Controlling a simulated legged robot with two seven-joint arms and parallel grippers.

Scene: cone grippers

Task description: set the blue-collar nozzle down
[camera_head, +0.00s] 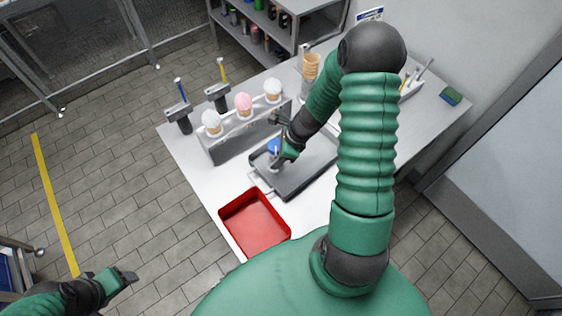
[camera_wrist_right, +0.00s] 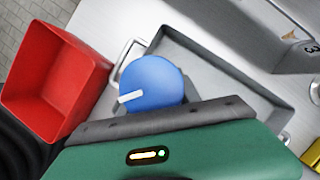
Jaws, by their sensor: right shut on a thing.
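The blue-collar nozzle (camera_head: 273,146) is at the left end of the grey tray (camera_head: 312,165) on the white table. In the right wrist view its round blue collar (camera_wrist_right: 152,80), with a small white bar on it, shows over the tray (camera_wrist_right: 225,82). My right gripper (camera_head: 278,157) is shut on the nozzle. The gripper body hides part of the nozzle, and I cannot tell whether the nozzle touches the tray floor. My left gripper (camera_head: 128,278) is low at the left, away from the table; its opening is unclear.
A red bin (camera_head: 255,222) stands in front of the tray at the table edge. A grey rack (camera_head: 225,146) with three scooped cones stands behind it. Two black holders (camera_head: 180,121) with coloured sticks are at the back left. A cone stack (camera_head: 312,67) and a sponge (camera_head: 450,97) are farther off.

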